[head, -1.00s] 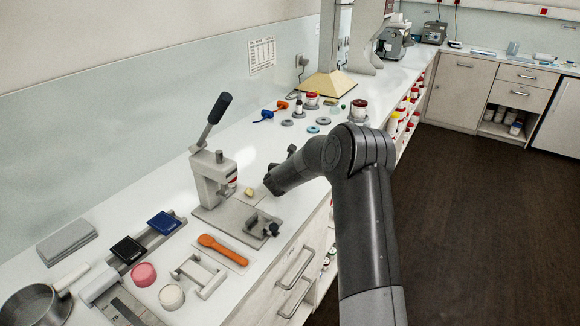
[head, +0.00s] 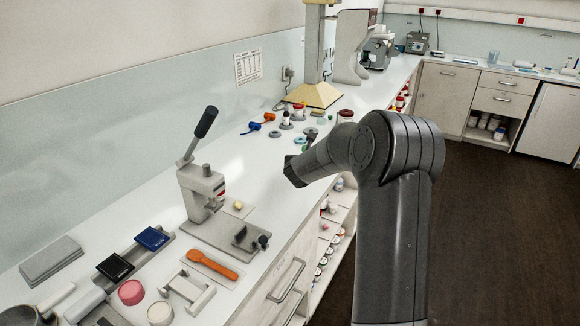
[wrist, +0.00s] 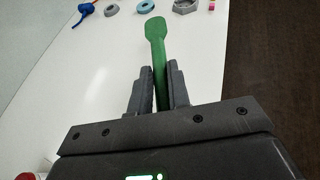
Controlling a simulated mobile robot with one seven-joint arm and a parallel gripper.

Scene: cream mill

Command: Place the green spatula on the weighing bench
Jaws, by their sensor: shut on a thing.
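The green spatula (wrist: 156,38) is gripped between the two grey fingers of my gripper (wrist: 160,88) in the wrist view, its broad end pointing away from me. In the head view my gripper (head: 293,171) is above the white counter (head: 105,210), near its front edge and right of the hand press. The spatula is mostly hidden behind my arm there. No label shows which surface is the weighing bench. A further counter (head: 470,62) runs along the back wall.
The hand press (head: 203,190), an orange spoon (head: 213,264), pink and white round pieces and colour pads occupy the near counter. Rings, small bottles and blue and orange items stand beyond my gripper. A beige-based stand (head: 316,95) is farther back. The dark floor (head: 480,220) at right is clear.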

